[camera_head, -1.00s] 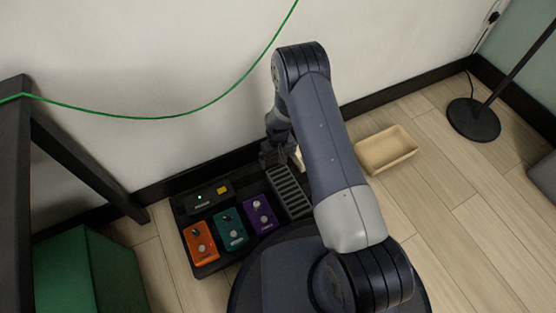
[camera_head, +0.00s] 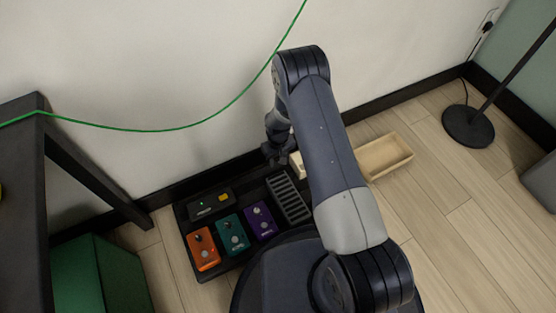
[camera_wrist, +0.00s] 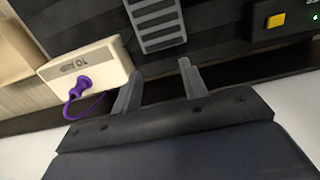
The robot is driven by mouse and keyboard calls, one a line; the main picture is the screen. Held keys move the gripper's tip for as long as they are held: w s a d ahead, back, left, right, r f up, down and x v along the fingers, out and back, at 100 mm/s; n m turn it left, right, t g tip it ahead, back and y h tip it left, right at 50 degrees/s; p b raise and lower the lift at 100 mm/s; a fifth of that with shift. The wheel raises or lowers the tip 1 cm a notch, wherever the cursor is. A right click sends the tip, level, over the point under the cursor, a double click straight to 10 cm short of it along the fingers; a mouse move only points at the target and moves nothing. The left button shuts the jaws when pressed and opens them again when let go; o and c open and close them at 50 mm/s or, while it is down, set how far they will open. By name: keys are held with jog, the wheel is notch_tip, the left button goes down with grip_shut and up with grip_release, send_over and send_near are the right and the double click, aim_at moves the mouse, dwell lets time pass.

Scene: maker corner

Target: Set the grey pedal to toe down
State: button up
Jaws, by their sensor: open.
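The grey pedal (camera_head: 283,190) is a ribbed treadle at the right end of the black pedalboard (camera_head: 185,235), partly hidden behind my arm in the head view. It shows at the top of the wrist view (camera_wrist: 158,22). I cannot tell clearly which way it tilts. My gripper (camera_head: 277,153) is at the pedal's wall-side end. In the wrist view my gripper (camera_wrist: 160,87) has its two fingers apart with nothing between them. The fingertips point toward the pedal's near end, and I see no clear contact.
A cream box (camera_wrist: 88,72) with a purple plug and cable sits left of my fingers in the wrist view. Orange (camera_head: 204,250), teal (camera_head: 233,235) and purple (camera_head: 260,221) pedals stand left of the grey one. A wooden tray (camera_head: 385,157) lies right. The wall is close behind.

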aim_at(277, 176)
notch_tip(277, 176, down, 10)
jog(key=b, duration=0.3)
jog(key=shift+f, duration=0.25)
grip_shut()
jog(key=shift+f+b, duration=0.45)
jog(key=shift+f, duration=0.1)
jog(key=shift+f, duration=0.15)
jog(key=f+b, duration=0.1)
jog(key=b, duration=0.1)
jog(key=f+b, duration=0.1)
jog(key=b, duration=0.1)
jog(key=shift+w+a, duration=0.15)
jog(key=shift+w, duration=0.15)
notch_tip(277, 176, up, 11)
jog(key=p, duration=0.4)
jog(key=shift+p, duration=0.3)
